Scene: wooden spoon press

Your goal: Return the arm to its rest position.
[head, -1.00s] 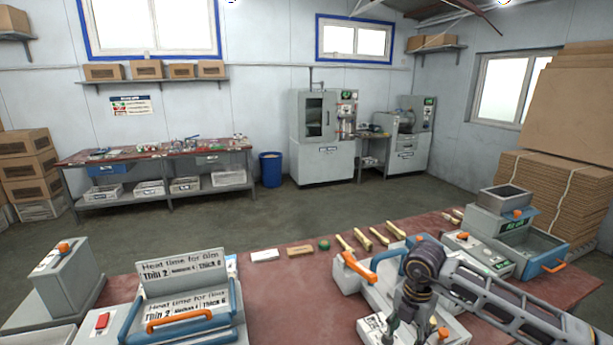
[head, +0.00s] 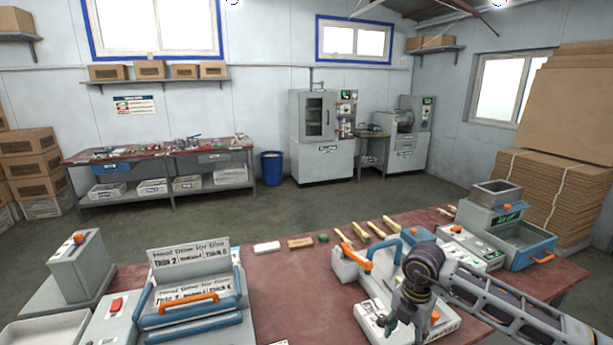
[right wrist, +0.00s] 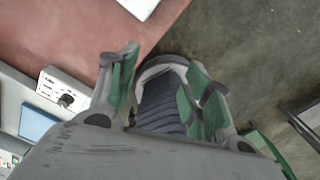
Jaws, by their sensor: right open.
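My right arm comes in from the right over the red-topped table (head: 290,318). Its gripper (head: 398,325) hangs low near the table's front, in front of a grey press with an orange handle (head: 352,258), and is small and partly hidden in the head view. In the right wrist view the right gripper (right wrist: 162,95) has its two green-padded fingers apart, with nothing between them. The fingers stand over a dark part, apparently mine, and the floor beside the table edge (right wrist: 150,42). My left gripper is not in view.
A heat sealer with "Thin 2" signs (head: 190,255) and a grey box machine (head: 75,262) stand on the left. Several wooden spoons (head: 362,231) lie along the back edge. Table between sealer and press is mostly bare.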

